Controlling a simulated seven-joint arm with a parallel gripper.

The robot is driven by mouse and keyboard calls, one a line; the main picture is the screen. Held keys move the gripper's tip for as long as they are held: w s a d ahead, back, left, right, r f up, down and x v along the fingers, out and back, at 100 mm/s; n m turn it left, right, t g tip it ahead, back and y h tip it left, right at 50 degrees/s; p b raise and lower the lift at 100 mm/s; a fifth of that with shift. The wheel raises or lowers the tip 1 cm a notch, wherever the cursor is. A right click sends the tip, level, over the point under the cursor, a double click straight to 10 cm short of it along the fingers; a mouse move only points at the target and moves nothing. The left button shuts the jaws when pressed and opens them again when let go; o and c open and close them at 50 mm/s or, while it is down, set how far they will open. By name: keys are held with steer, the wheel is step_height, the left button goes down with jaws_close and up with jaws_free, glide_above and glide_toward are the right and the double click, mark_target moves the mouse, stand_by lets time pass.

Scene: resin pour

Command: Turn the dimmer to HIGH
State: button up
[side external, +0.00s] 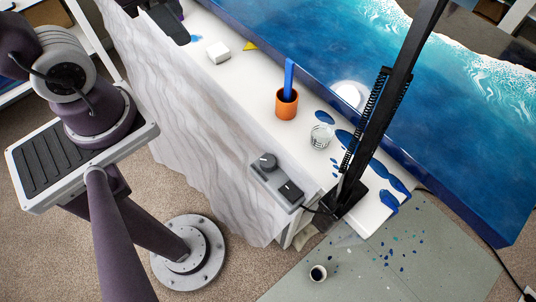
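The dimmer is a grey box (277,182) on the near edge of the white table. A round dark knob (267,161) stands on its far-left end, and a dark slot or switch (290,191) is on its near-right end. I cannot read any markings or tell the knob's setting. A dark part that looks like my gripper (172,22) is cut off by the top edge of the picture, over the far end of the table. It is well away from the dimmer, and its fingers cannot be made out clearly.
A black spring-arm lamp (347,194) stands right of the dimmer, a dark cable between them. Blue spills mark the table.

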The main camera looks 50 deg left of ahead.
steer(key=w+d+f+m+g+y, duration=0.1)
steer(key=w+d+f+m, duration=0.15)
steer(key=m, duration=0.25)
steer(key=w+d+f+m+g, duration=0.1)
steer(key=w+f+m, duration=0.1)
steer(key=f+m, duration=0.2)
steer(key=m+g+h, duration=0.2)
steer(key=m+h, duration=0.1)
steer(key=m, duration=1)
glide_above(268, 160)
step_height(268, 160, down, 10)
steer(key=shift+r, duration=0.15)
step_height(268, 160, down, 7)
steer(key=shift+r, duration=0.2)
steer(key=shift+f, duration=0.2)
jaws_close()
